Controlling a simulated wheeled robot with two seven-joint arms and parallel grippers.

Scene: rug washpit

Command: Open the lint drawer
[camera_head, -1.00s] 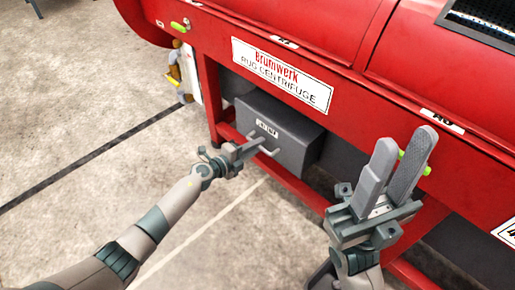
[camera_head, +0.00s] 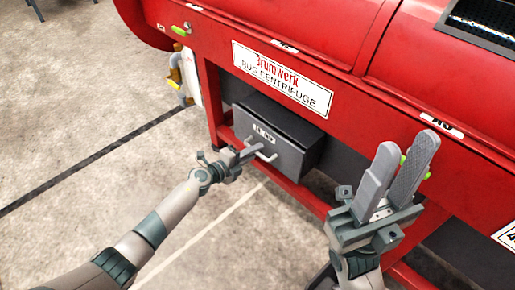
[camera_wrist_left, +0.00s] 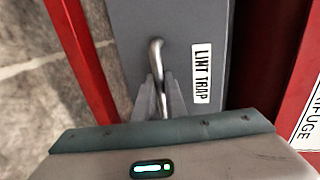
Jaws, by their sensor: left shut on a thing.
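The lint drawer (camera_head: 283,143) is a grey box under the red centrifuge, with a white label and a bar handle (camera_head: 268,156) on its front. I cannot tell whether it stands out from its housing. My left gripper (camera_head: 252,152) is shut on the handle. In the left wrist view the fingers (camera_wrist_left: 160,100) close around the metal handle (camera_wrist_left: 156,55), beside the LINT TRAP label (camera_wrist_left: 202,73) on the grey drawer front (camera_wrist_left: 180,20). My right gripper (camera_head: 398,165) is open and empty, raised in front of the machine to the right of the drawer.
The red centrifuge (camera_head: 350,55) has a long sign (camera_head: 282,80) above the drawer. Its red leg (camera_head: 211,95) stands left of the drawer and a low red rail (camera_head: 300,192) runs beneath.

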